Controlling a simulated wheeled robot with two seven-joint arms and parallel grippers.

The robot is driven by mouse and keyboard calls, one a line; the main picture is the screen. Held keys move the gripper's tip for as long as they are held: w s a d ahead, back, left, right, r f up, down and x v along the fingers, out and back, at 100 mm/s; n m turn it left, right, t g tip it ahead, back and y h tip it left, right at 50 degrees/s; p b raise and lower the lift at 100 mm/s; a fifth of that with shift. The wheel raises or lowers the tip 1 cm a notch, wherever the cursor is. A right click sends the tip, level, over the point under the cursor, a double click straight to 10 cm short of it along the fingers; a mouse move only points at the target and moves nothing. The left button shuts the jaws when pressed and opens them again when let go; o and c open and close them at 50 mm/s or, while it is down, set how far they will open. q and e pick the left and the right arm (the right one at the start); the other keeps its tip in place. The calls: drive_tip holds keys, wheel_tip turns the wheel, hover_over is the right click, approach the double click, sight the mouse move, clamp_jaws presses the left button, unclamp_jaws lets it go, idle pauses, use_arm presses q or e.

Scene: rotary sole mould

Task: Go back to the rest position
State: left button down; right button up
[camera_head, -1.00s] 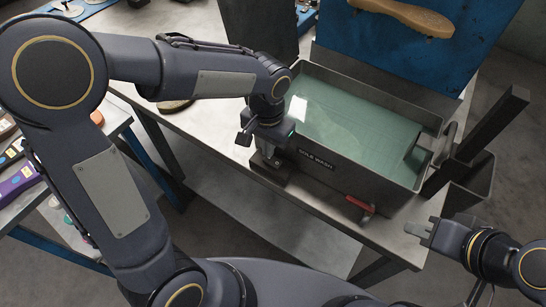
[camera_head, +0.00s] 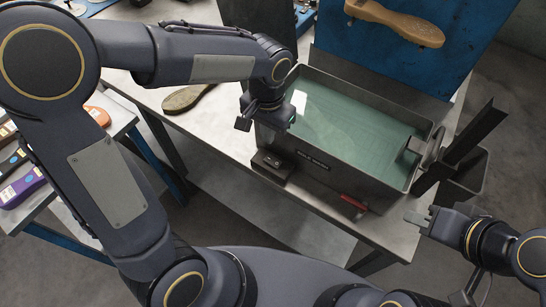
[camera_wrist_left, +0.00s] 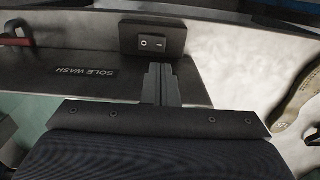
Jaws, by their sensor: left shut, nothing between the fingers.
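My left gripper (camera_wrist_left: 160,84) is shut and empty in the left wrist view, its fingers pointing towards the black switch box (camera_wrist_left: 153,40) with a rocker switch. In the head view the left wrist hangs beside the left end of the sole wash tank, and its fingertips are hard to make out. The switch box (camera_head: 272,166) stands clear at the tank's front left. My right gripper (camera_head: 418,219) is low at the right, off the table's front edge; I cannot tell whether its fingers are apart.
The dark sole wash tank (camera_head: 330,172) holds green liquid, with a red handle (camera_head: 354,203) at its front. A sole (camera_head: 187,98) lies on the table (camera_head: 205,130). A wooden last (camera_head: 395,22) is before the blue panel. A side table (camera_head: 120,115) stands left.

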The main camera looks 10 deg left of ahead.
idle(0.3)
use_arm(q)
drive_tip(key=s+a+r+n+t+h, duration=0.2)
drive_tip(key=s+a+n, duration=0.1)
drive_tip(key=s, duration=0.5)
drive_tip(key=s+a+r+n+t+h, duration=0.1)
drive_tip(key=s+a+r+n+t, duration=0.1)
drive_tip(key=s+a, duration=0.4)
drive_tip(key=shift+s+r+n+t+h, duration=0.4)
drive_tip(key=shift+s+r+t, duration=0.35)
drive_tip(key=shift+s, duration=0.35)
drive_tip(key=shift+w+a+f, duration=0.1)
drive_tip(key=shift+a, duration=0.05)
